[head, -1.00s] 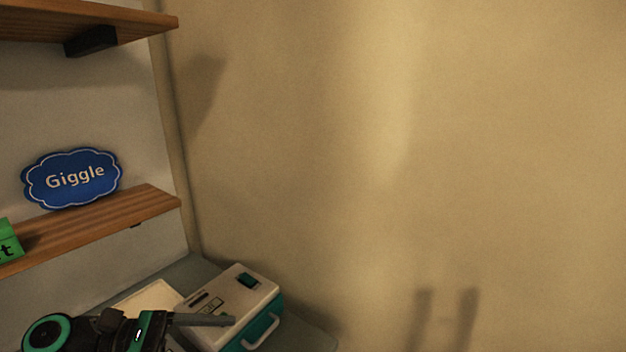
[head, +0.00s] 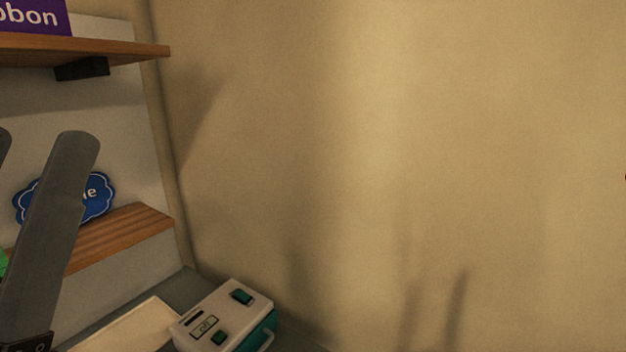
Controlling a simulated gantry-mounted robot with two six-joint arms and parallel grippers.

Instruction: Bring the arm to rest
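My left gripper (head: 38,142) is at the left edge in the head view, pointing up. One long grey finger shows nearly whole. Only a sliver of the other finger shows at the picture's edge. The fingers stand well apart, with nothing seen between them. The near finger covers part of the blue cloud-shaped sign (head: 95,204) on the lower shelf. My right gripper is not in view.
A wooden lower shelf (head: 125,236) and an upper shelf (head: 120,50) with a purple sign (head: 32,16) are at left. A white and teal device (head: 215,305) stands on the grey counter (head: 180,290) beside a pale flat panel (head: 125,325). A bare tan wall (head: 450,150) fills the right.

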